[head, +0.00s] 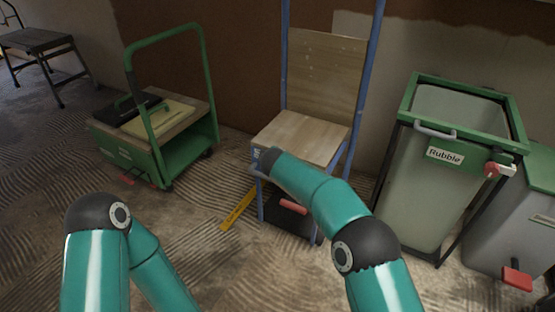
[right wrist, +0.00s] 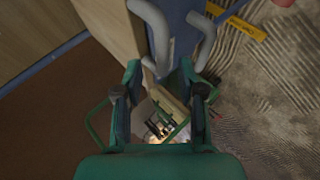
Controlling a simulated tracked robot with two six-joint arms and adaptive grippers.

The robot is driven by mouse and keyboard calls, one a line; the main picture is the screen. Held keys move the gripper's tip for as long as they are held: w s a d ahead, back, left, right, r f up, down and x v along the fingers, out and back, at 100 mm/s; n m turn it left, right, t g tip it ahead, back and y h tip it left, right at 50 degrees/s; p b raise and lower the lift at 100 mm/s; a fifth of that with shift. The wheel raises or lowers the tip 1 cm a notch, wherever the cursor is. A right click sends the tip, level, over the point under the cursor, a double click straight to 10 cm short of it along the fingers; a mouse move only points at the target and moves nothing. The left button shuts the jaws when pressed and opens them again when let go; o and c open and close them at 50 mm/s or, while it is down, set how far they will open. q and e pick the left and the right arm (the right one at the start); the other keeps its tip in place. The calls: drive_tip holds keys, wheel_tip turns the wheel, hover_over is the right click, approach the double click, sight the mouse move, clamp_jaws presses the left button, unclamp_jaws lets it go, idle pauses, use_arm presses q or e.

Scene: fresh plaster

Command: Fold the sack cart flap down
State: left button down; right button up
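The sack cart has a blue frame (head: 372,50) and a tall wooden back board (head: 325,70). Its wooden flap (head: 300,135) sticks out roughly level from the frame in the head view. Grey bent tubes (right wrist: 152,22) show beside a wooden board (right wrist: 108,25) in the right wrist view; one runs down towards the gap between my fingers. My right gripper (right wrist: 162,85) is open there, and I cannot tell whether it touches a tube. In the head view my right arm ends at the flap's left front corner and hides its gripper. My left gripper is out of view.
A green trolley (head: 165,160) stands left. A green-rimmed rubble bin (head: 435,180) and a grey bin (head: 505,215) stand right. A yellow strip (head: 238,208) and a red-handled tool (head: 293,207) lie low by the cart. Ridged floor is open at the front left.

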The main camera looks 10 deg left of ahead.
drive_tip(key=shift+r, duration=0.1)
drive_tip(key=v, duration=1.2)
drive_tip(key=shift+d, duration=0.1)
